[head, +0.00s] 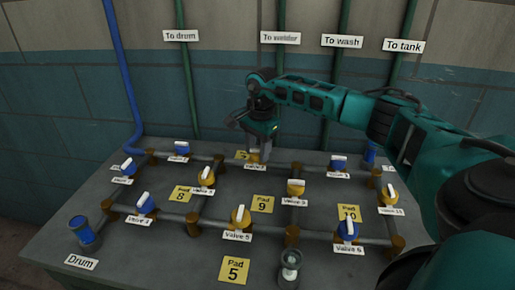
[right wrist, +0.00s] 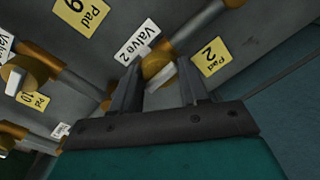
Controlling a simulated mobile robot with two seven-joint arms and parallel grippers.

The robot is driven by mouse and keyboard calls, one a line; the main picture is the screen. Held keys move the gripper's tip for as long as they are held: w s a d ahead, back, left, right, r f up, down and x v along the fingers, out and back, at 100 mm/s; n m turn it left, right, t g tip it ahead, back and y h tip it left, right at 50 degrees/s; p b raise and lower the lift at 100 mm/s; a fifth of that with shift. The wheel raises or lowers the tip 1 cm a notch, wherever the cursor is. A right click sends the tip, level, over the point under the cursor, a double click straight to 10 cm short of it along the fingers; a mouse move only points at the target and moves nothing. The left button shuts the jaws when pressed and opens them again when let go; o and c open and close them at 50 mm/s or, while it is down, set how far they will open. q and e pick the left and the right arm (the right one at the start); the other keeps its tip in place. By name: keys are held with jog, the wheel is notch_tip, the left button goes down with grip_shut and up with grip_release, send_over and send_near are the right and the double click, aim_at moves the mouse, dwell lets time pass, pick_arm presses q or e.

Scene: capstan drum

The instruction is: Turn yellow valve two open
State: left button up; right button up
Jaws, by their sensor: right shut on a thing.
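Yellow valve two sits on the pipe at the back middle of the table. Its yellow body (right wrist: 155,62) shows in the right wrist view beside the "Valve 2" label (right wrist: 137,43). My right gripper (head: 260,147) reaches down over this valve from above in the head view. In the right wrist view the fingers of my right gripper (right wrist: 161,80) stand on either side of the valve's handle and are shut on it. The handle is mostly hidden between the fingers, so its angle is hard to tell. My left gripper is not in view.
Other yellow valves (head: 205,178) and blue valves (head: 146,204) with white handles sit along the pipes. Green pipes (head: 187,75) run up the wall behind.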

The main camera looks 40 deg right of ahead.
jog(key=o, duration=1)
jog(key=shift+o, duration=0.2)
notch_tip(320, 180, up, 13)
jog(key=s, duration=0.1)
jog(key=shift+f, duration=0.15)
dwell(0.3)
